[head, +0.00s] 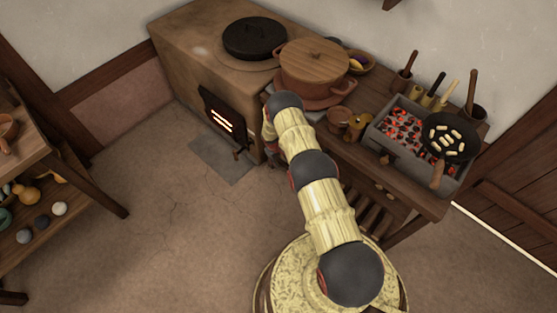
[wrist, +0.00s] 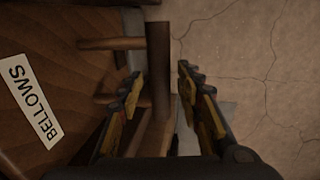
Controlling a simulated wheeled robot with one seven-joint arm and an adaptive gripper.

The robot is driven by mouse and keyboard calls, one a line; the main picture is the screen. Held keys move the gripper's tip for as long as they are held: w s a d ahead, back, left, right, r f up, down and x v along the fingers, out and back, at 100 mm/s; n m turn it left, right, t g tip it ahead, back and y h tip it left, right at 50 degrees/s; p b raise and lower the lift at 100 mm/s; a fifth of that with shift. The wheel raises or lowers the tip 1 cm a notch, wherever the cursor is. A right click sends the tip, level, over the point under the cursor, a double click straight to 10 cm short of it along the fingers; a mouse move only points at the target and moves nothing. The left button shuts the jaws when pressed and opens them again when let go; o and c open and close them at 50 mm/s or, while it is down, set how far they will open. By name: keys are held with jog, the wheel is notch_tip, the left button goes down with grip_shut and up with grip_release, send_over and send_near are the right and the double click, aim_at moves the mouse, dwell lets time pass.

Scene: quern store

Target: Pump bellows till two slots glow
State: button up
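The bellows (wrist: 85,75) fills the left of the wrist view, a dark wooden board with a white label reading BELLOWS (wrist: 37,101). Pegs stick out from its side near a dark upright wooden bar (wrist: 158,65). My gripper (wrist: 160,85) is open, its two fingers apart on either side of this bar, with gaps showing. In the head view my arm hides the gripper and the bellows. The stove's dark door (head: 223,116) has slots glowing orange-white; they are too small to count surely.
The clay stove (head: 185,55) carries a black lid (head: 255,38). A lidded pot (head: 313,70) stands beside it. A bench to the right holds a coal brazier (head: 402,131), a pan (head: 449,136) and tools. Shelves (head: 70,185) stand left; the floor between is clear.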

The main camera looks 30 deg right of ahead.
grip_shut()
dwell(0.7)
